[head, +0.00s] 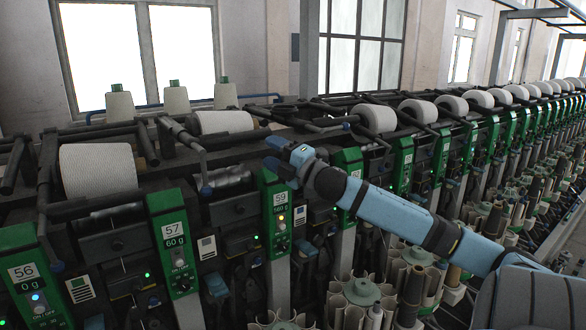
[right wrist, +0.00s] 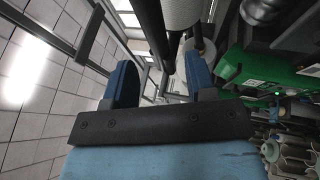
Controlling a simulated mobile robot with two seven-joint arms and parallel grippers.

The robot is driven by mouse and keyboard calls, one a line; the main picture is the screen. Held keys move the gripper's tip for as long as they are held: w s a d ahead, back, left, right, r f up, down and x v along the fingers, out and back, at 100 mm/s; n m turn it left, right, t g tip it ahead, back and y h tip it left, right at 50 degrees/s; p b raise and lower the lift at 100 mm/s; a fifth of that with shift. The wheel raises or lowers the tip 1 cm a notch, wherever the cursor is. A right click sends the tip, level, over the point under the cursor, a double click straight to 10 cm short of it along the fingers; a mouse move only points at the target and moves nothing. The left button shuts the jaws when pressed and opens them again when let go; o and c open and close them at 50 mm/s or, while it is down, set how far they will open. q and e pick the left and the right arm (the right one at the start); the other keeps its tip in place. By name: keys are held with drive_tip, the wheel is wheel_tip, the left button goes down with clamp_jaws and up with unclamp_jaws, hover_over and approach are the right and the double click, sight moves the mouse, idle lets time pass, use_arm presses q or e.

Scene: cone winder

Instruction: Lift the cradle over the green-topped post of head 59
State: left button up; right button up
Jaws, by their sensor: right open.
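The green-topped post of head 59 (head: 279,212) stands near the middle of the head view, with its number label and lit dots. My right gripper (head: 275,155) is at its top, covering part of it. The blue fingers are apart and hold nothing visible. In the right wrist view the gap (right wrist: 160,80) between the fingers shows dark bars and a pale cone behind; a green post (right wrist: 258,75) is right of the fingers. A black cradle arm with a blue-tipped handle (head: 194,150) hangs left of post 59, by a white cone (head: 222,122). I cannot tell whether the gripper touches anything. My left gripper is out of view.
Post 57 (head: 172,245) and post 56 (head: 36,285) stand to the left, with a large white cone (head: 97,170) behind them. More heads run off to the right beyond my right arm. Several upright cones (head: 176,100) stand at the back. Bobbins (head: 362,291) fill the lower right.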

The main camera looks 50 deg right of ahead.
drive_tip(key=shift+v, duration=2.9)
drive_tip(key=s+a+f+m+g+h, duration=0.1)
drive_tip(key=s+a+f+m+g, duration=0.2)
drive_tip(key=f, duration=0.8)
drive_tip(key=s+a+f+m+g+h, duration=0.15)
drive_tip(key=f+m, duration=0.25)
drive_tip(key=f, duration=0.7)
drive_tip(key=s+a+f+m+g, duration=0.15)
drive_tip(key=a+f+m, duration=0.25)
drive_tip(key=f, duration=0.7)
drive_tip(key=s+a+f+m+g+y, duration=0.1)
drive_tip(key=s+a+f, duration=0.3)
drive_tip(key=a, duration=0.5)
drive_tip(key=s+a+f+m+g+y+p, duration=0.1)
drive_tip(key=s+a+f+m, duration=0.2)
drive_tip(key=a+f, duration=0.3)
drive_tip(key=s+a+f+m+g+y+p, duration=0.1)
drive_tip(key=s+a+f, duration=0.4)
drive_tip(key=a, duration=0.8)
drive_tip(key=shift+f+m+g, duration=0.5)
drive_tip(key=shift+m, duration=0.3)
drive_tip(key=shift+s+y, duration=0.1)
drive_tip(key=shift+y, duration=0.15)
